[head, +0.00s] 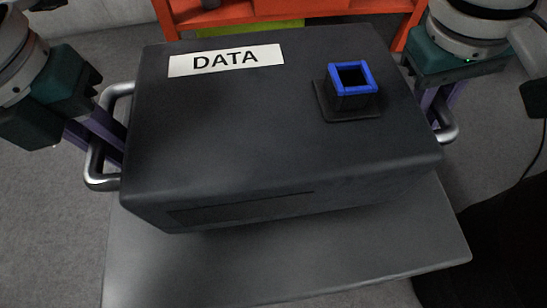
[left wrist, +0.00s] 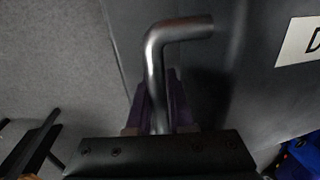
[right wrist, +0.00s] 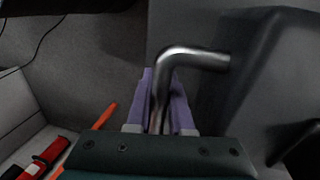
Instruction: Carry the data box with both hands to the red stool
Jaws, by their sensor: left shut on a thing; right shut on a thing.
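The data box (head: 230,130) is a large dark grey case with a white DATA label, in the middle of the head view. A small socket with a blue square rim (head: 352,78) stands on its top. My left gripper (head: 104,140) is shut on the metal handle on the box's left side; the left wrist view shows its purple fingers (left wrist: 160,105) around the handle (left wrist: 156,60). My right gripper (head: 436,108) is shut on the right handle, which also shows in the right wrist view (right wrist: 180,62). No red stool can be made out for certain.
A grey flat surface (head: 300,268) lies below and in front of the box; I cannot tell whether they touch. An orange-red frame (head: 235,14) stands behind the box with a yellow-green item (head: 255,33) under it. A black shape (head: 500,240) is at the lower right.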

